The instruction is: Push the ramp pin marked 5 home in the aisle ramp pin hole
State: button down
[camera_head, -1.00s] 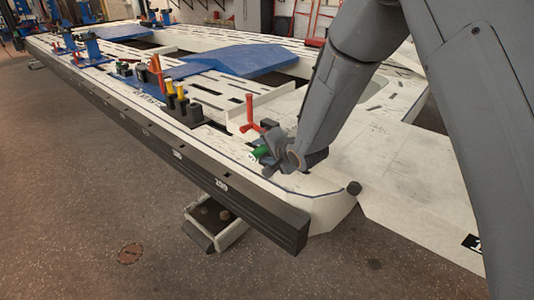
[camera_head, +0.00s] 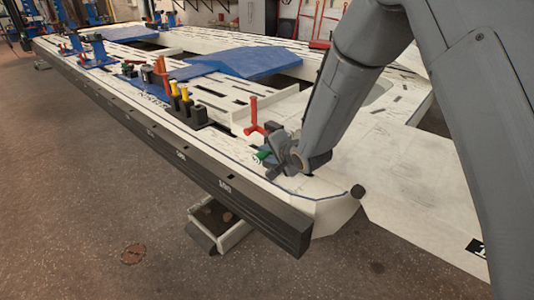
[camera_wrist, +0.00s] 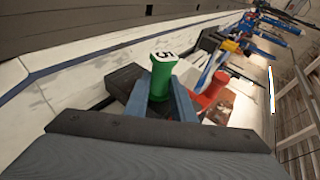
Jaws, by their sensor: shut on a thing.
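The green ramp pin marked 5 (camera_wrist: 161,78) stands between the two fingers of my gripper (camera_wrist: 160,100) in the wrist view, its numbered white top facing the camera. My gripper is shut on it. In the head view the pin (camera_head: 263,154) shows as a small green patch beside my gripper (camera_head: 272,158), low over the near end of the white bench deck. The pin's lower end and the aisle ramp pin hole are hidden, so I cannot tell whether the pin is in a hole.
A red T-handled pin (camera_head: 254,118) stands just behind my gripper. Yellow-topped pins sit in a black holder (camera_head: 189,110) further left. A blue ramp (camera_head: 243,62) lies behind. The bench's dark front rail (camera_head: 230,190) runs along the near edge.

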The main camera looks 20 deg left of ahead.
jog(key=c, duration=1.4)
grip_release()
jog(key=shift+w+d, duration=0.1)
jog(key=shift+c, duration=0.2)
jog(key=s+d+r+n+g+h+p, duration=0.1)
jog(key=s+d+r+n+g+h, duration=0.25)
jog(key=s+d, duration=0.65)
jog(key=s+d+r+n+g+h+p, duration=0.15)
jog(key=s+d+r+n, duration=0.3)
jog(key=s, duration=1.05)
jog(key=s+d+r+n+g+h+p, duration=0.1)
jog(key=s+d+r+n+g+h, duration=0.25)
jog(key=s+d, duration=0.65)
jog(key=s+d+r+m+p, duration=0.1)
jog(key=d+r+m+p, duration=0.2)
jog(key=d+r+p, duration=0.6)
jog(key=s+d+r+m+p, duration=0.1)
jog(key=d+r+m+p, duration=0.2)
jog(key=d+r+p, duration=0.6)
notch_tip(320, 180, up, 8)
jog(key=p, duration=1.1)
jog(key=shift+d, duration=0.2)
